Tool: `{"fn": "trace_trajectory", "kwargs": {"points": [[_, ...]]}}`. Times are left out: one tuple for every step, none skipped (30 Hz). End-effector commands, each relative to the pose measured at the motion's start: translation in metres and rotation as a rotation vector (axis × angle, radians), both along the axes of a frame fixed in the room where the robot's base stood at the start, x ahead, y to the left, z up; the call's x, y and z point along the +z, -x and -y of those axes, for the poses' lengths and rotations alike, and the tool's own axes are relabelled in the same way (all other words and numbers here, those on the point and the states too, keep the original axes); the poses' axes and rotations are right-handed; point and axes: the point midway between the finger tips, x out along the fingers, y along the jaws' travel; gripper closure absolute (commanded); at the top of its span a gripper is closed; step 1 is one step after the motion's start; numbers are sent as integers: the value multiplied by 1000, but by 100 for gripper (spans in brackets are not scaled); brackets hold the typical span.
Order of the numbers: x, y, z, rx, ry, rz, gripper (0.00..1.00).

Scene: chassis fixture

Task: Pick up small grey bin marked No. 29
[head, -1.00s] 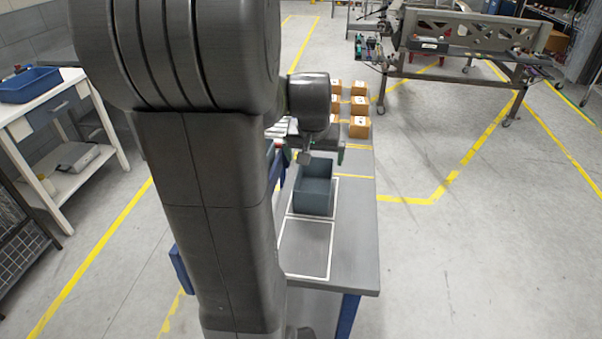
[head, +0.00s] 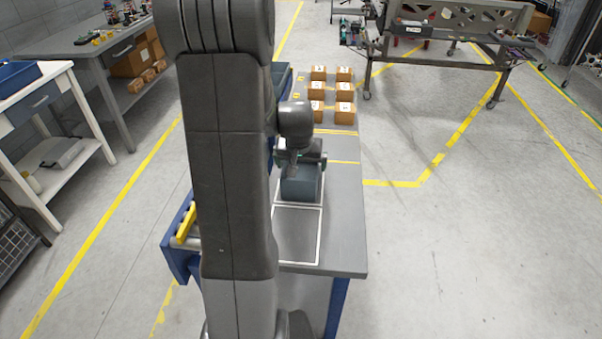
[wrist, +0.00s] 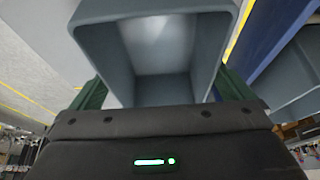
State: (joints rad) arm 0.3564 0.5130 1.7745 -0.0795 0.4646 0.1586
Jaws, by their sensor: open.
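A small grey bin (head: 301,188) stands in a white-outlined square on the grey bench top. My gripper (head: 300,162) is over the far part of the bin, with its fingers apart. In the wrist view the open grey bin (wrist: 158,48) fills the upper middle, and its inside looks empty. The green fingers of my gripper (wrist: 160,92) show at the left and right of the bin, partly hidden behind it. I cannot tell whether they touch it. No number is readable on the bin.
Several brown boxes (head: 344,110) stand at the bench's far end. Another greyish bin (wrist: 292,75) is at the right in the wrist view. A second white outline (head: 298,235) nearer me is empty. A roller conveyor (head: 185,232) runs along the bench's left side.

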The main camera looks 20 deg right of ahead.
Motion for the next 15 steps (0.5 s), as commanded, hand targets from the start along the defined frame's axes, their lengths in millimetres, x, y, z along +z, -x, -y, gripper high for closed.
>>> {"fn": "trace_trajectory", "kwargs": {"points": [[-5, -2, 1, 0, -2, -4, 0], [-9, -3, 1, 0, -2, -4, 0], [-12, -5, 2, 0, -1, -2, 0], [-14, -6, 2, 1, -1, -2, 0], [-16, -6, 3, 1, -1, -2, 0], [-18, -7, 3, 1, -1, -2, 0], [-19, -8, 3, 1, 0, -1, 0], [-20, -8, 4, 1, 0, 0, 0], [-21, -8, 4, 1, 1, 1, 0], [-21, -8, 4, 1, 1, 1, 0], [-21, -8, 4, 1, 1, 1, 0], [-21, -8, 4, 1, 1, 1, 0], [-21, -8, 4, 1, 1, 1, 0], [-21, -8, 4, 1, 1, 1, 0], [-21, -8, 4, 1, 1, 1, 0]]}}
